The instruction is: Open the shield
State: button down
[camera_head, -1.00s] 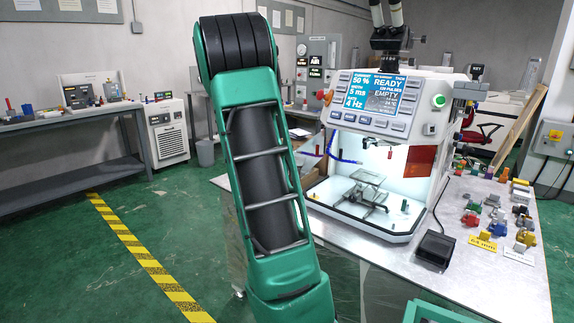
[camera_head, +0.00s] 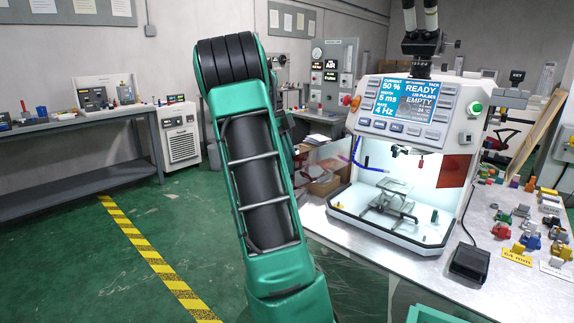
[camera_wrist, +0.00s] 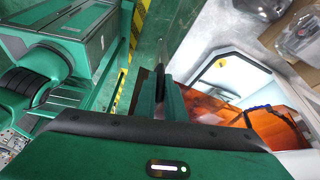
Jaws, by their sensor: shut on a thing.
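The laser welding machine (camera_head: 400,140) stands on the bench with its lit chamber visible at the front. An orange, see-through panel (camera_head: 453,171) shows at the right side of the chamber in the head view. In the wrist view an orange see-through shield (camera_wrist: 205,105) lies beside and beyond my fingers. My gripper (camera_wrist: 160,82) is shut on a thin edge there, which looks like the shield's edge. The exact contact is partly hidden by the fingers. In the head view my arm's links hide the gripper.
A black foot pedal (camera_head: 470,263) sits on the bench in front of the machine. Several small coloured parts (camera_head: 530,240) lie to its right. A grey table (camera_head: 80,170) stands at the far left. The green floor with a yellow-black stripe (camera_head: 150,258) is clear.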

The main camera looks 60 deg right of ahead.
jog(key=shift+r, duration=0.1)
jog(key=c, duration=1.8)
grip_release()
jog(key=shift+s, duration=0.1)
jog(key=shift+c, duration=0.2)
jog(key=shift+d+r, duration=0.1)
jog(key=v, duration=1)
jog(key=shift+r, duration=0.25)
